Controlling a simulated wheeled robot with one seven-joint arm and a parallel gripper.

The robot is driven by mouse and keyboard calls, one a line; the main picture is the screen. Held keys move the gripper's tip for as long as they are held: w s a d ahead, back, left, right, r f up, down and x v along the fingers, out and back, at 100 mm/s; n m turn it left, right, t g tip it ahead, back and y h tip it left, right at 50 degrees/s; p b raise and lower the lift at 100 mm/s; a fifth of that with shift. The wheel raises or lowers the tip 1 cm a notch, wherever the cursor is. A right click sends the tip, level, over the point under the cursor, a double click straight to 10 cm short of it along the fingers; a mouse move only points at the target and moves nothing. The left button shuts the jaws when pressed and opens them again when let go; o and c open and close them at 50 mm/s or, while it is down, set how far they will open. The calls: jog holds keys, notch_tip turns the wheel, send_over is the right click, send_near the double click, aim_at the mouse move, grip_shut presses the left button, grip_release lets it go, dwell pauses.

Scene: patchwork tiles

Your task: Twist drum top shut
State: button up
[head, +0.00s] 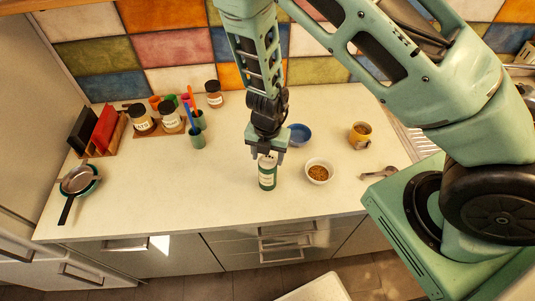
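A small green drum (267,181) with a pale label stands upright on the white counter, near the middle. Its pale top (267,161) is partly hidden under my gripper. My gripper (266,156) points down, right over the drum, with its fingers spread to either side at the height of the top. I cannot tell whether the fingers press on the top or stand just clear of it. I also cannot see how far the top is turned.
A white bowl of brown food (318,178) stands close to the right of the drum, with a blue bowl (299,132) behind. A mustard mug (360,134) and a spoon (379,174) lie further right. Jars (171,120) and a green cup (197,138) stand left.

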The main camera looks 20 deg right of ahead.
jog(key=shift+r, duration=3)
jog(key=s+a+n+g+y+b, duration=0.1)
jog(key=s+a+n+b, duration=0.35)
jog(key=n, duration=0.65)
jog(key=s+a+n+g+y+b, duration=0.2)
jog(key=s+a+n+b, duration=0.3)
jog(key=n, duration=0.7)
jog(key=s+d+n+t+h+b, duration=0.1)
jog(key=s+n+b, duration=0.4)
jog(key=n, duration=0.9)
jog(key=s+d+n+t+h+b, duration=0.1)
jog(key=s+n+b, duration=0.4)
jog(key=n, duration=0.9)
jog(key=shift+d+r+n+t+b, duration=0.45)
jog(key=shift+d+b, duration=0.25)
jog(key=shift+b, duration=0.35)
jog(key=shift+s+f, duration=0.1)
